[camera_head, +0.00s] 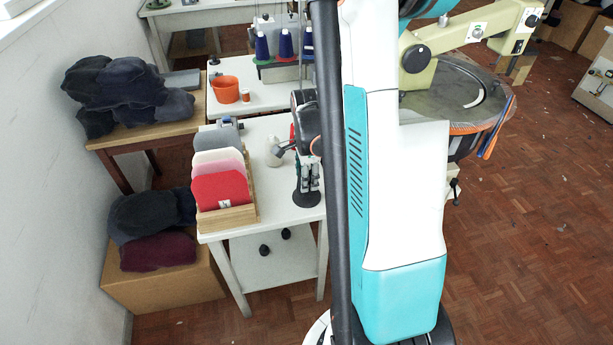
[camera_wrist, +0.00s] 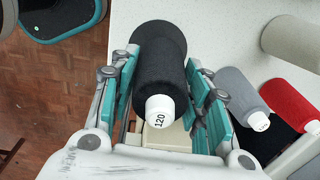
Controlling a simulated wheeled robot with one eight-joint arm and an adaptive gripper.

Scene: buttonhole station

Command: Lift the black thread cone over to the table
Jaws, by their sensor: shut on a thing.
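The black thread cone (camera_wrist: 160,85), with a white tip marked 120, is between the fingers of my gripper (camera_wrist: 160,62) in the wrist view. The teal-padded fingers are closed on it from both sides. In the head view my gripper (camera_head: 309,180) points down near the right edge of the white table (camera_head: 285,215), and the cone's dark base (camera_head: 306,199) shows below the fingers. The cone looks upright. I cannot tell whether its base touches the tabletop. My arm hides the table's right side.
A wooden holder (camera_head: 228,219) with red, pink and grey pieces stands on the table's left. A pale cone (camera_head: 273,152) is behind my gripper. The table's front is mostly bare.

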